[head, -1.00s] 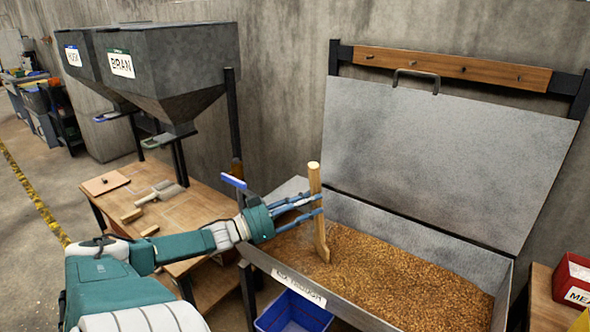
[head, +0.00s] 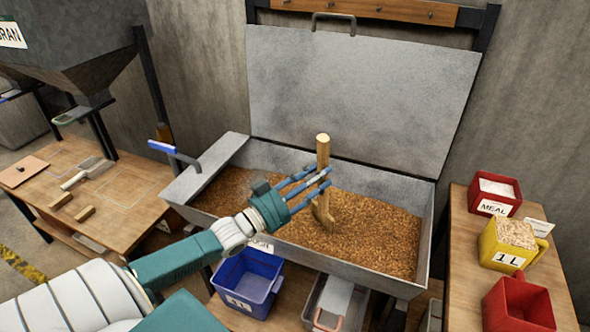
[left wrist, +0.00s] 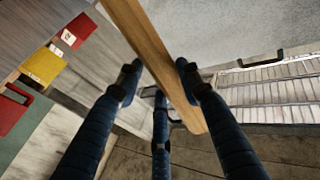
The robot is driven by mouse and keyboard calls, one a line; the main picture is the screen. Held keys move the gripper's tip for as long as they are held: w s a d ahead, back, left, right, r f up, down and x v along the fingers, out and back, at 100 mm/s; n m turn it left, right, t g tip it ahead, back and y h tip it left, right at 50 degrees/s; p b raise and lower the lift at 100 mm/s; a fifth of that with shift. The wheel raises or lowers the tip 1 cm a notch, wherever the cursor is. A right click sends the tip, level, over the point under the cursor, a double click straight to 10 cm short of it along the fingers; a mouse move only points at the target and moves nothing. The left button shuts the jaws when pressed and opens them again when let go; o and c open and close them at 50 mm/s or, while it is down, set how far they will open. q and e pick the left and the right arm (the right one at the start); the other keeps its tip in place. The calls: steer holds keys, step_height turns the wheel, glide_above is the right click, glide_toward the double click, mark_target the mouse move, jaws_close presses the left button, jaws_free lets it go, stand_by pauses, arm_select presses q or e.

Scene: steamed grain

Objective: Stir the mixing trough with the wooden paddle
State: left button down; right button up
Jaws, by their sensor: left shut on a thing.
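The mixing trough (head: 407,288) is a grey metal bin with brown grain (head: 270,205) in it. Its lid (head: 360,95) stands open against the wall. The wooden paddle (head: 323,150) is nearly upright over the middle of the trough, its lower end at the grain; whether the tip is sunk in is hard to tell. My left gripper (head: 322,180) is shut on the paddle's shaft, with blue fingers around it. In the left wrist view the paddle (left wrist: 160,60) runs slantwise between the fingers (left wrist: 160,90). My right gripper is not in view.
A table at right holds a red MEAL box (head: 495,194), a yellow 1L container (head: 508,245) and a red container (head: 520,305). A blue bin (head: 246,283) stands below the trough. A bench (head: 120,195) with a scoop (head: 82,172) is at left under the BRAN hopper (head: 70,50).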

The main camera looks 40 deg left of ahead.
arm_select(q)
steer(key=w+d+p, duration=0.1)
steer(key=w+d, duration=0.2)
steer(key=d, duration=0.7)
steer(key=w+d, duration=0.3)
steer(key=d, duration=0.7)
step_height(320, 180, up, 23)
steer(key=s+a+p, duration=0.1)
steer(key=a+p, duration=0.1)
steer(key=p, duration=0.9)
steer(key=shift+a+f+p, duration=0.2)
steer(key=shift+a+p, duration=0.15)
steer(key=shift+p, duration=0.05)
